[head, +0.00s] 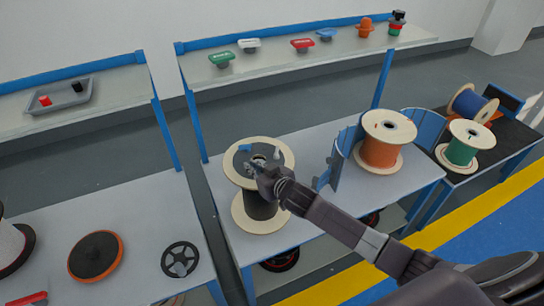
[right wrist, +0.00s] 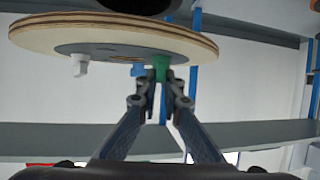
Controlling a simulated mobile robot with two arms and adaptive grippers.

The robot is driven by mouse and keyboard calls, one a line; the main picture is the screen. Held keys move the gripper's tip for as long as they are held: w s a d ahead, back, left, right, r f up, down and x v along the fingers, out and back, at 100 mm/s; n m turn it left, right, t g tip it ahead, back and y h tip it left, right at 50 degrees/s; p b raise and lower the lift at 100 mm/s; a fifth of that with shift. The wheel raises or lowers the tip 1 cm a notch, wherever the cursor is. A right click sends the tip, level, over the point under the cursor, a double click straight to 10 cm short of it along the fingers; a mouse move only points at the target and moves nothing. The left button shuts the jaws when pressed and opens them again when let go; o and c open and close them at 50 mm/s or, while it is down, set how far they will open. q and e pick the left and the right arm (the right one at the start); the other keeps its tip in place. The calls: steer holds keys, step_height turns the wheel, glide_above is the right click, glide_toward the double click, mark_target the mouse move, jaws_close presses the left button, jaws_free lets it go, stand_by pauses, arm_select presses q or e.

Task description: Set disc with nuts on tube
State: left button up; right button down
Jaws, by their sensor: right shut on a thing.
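A wooden-flanged spool (head: 262,222) wound with black cable stands upright on the middle table. A dark grey disc (head: 243,168) lies on its top flange around the centre. A blue nut (head: 245,148) and a whitish nut (head: 279,158) show on or by the disc. My right gripper (head: 258,167) is over the disc and hides part of it. In the right wrist view its fingers (right wrist: 160,82) are closed on a green nut (right wrist: 160,66) at the grey disc's face, with a white nut (right wrist: 80,65) to the left. A tube is not clearly visible. My left gripper is out of view.
A blue curved guard (head: 345,150) and an orange cable spool (head: 385,140) stand right of the black one. A spoked black wheel (head: 180,262) and an orange-rimmed disc (head: 96,254) lie on the left table. Coloured handled parts (head: 303,45) sit on the shelf behind.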

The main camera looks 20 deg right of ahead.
mark_target(253, 181)
steer(key=shift+s+a+r, duration=0.2)
steer(key=shift+s+a, duration=0.35)
steer(key=shift+w+d+f+b, duration=0.1)
steer(key=shift+w+f+b, duration=0.05)
steer(key=shift+f+b, duration=0.4)
step_height(253, 181, down, 4)
steer(key=b, duration=0.4)
steer(key=shift+f, duration=0.5)
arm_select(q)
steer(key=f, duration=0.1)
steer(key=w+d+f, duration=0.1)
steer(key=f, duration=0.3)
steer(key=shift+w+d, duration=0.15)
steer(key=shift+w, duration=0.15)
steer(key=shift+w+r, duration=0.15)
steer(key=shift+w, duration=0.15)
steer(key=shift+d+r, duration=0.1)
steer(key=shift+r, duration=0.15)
arm_select(e)
steer(key=shift+s+d, duration=0.3)
arm_select(q)
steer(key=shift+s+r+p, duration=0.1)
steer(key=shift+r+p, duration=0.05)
steer(key=shift+p, duration=0.15)
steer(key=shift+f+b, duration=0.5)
arm_select(e)
steer(key=shift+f, duration=0.6)
